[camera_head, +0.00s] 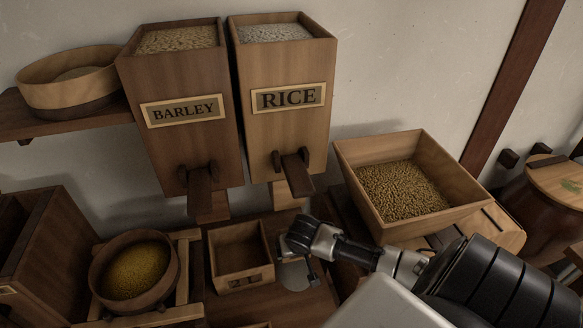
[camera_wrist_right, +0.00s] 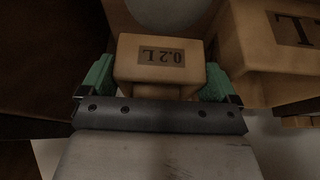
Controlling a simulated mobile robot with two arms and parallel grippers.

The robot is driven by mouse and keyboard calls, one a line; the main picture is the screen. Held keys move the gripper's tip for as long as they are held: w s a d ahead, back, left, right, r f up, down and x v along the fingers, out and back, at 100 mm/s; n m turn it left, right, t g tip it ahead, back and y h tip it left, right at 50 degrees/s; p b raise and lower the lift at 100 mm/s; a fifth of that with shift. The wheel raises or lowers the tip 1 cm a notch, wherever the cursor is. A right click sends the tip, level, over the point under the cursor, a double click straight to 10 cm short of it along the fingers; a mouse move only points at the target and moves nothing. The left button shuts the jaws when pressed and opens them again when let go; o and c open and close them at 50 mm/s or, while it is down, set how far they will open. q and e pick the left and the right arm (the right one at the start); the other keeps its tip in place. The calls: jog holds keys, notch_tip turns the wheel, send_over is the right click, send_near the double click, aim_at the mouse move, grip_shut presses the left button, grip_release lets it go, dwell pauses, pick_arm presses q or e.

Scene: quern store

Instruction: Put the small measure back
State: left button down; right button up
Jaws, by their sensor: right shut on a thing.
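The small measure (camera_wrist_right: 160,60) is a light wooden block-shaped cup with a dark "0.2 L" label, upside down in the right wrist view. My right gripper (camera_wrist_right: 155,88) is shut on it, with a green finger pad on each side. In the head view my right gripper (camera_head: 300,243) is below the rice bin (camera_head: 283,135), just right of a larger wooden measure (camera_head: 239,281). I cannot make out the small measure there. The larger measure (camera_wrist_right: 285,50) also shows in the wrist view. A pale grey round patch (camera_head: 294,276) lies below the gripper. My left gripper is not in view.
The barley bin (camera_head: 180,135) hangs left of the rice bin. A bowl of yellow grain (camera_head: 136,271) stands at left, and a tray of brown grain (camera_head: 404,190) at right. A round sieve-like tub (camera_head: 66,90) sits on the shelf. Room around the gripper is tight.

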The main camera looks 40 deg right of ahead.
jog(key=w, duration=0.1)
jog(key=w+f, duration=0.1)
jog(key=shift+w+d+f, duration=0.3)
jog(key=shift+d, duration=0.1)
jog(key=shift+f, duration=1.95)
jog(key=shift+f, duration=0.1)
jog(key=o, duration=0.7)
jog(key=shift+c, duration=0.2)
jog(key=p+v, duration=0.1)
jog(key=v, duration=1.1)
jog(key=shift+s, duration=0.15)
